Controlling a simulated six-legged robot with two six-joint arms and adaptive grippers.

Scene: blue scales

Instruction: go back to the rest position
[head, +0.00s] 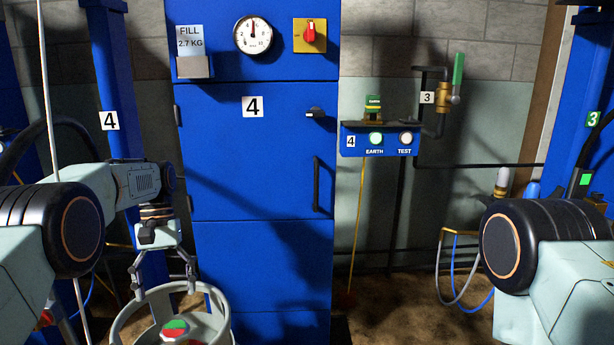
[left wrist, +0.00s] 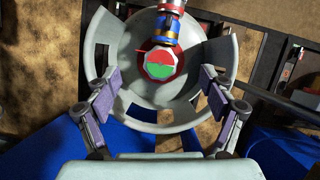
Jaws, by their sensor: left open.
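My left gripper (head: 164,284) is open and empty, pointing down over the pale grey collar (head: 219,312) of a gas cylinder at the lower left of the head view. In the left wrist view, the two purple-padded fingers of the left gripper (left wrist: 158,92) stand apart over opposite sides of the collar (left wrist: 205,25). Between them sits a round red, green and white cap (head: 176,331), which also shows in the left wrist view (left wrist: 160,66). Nothing is between the pads. Only my right arm's upper part shows at the right; its gripper is out of view.
A blue cabinet (head: 262,190) numbered 4, with a dial gauge (head: 253,34) and red switch (head: 311,31), stands behind. A blue earth/test box (head: 376,138) and a green-handled valve (head: 458,72) are to its right. Blue posts (head: 117,75) flank the bay; hoses (head: 442,270) hang at the right.

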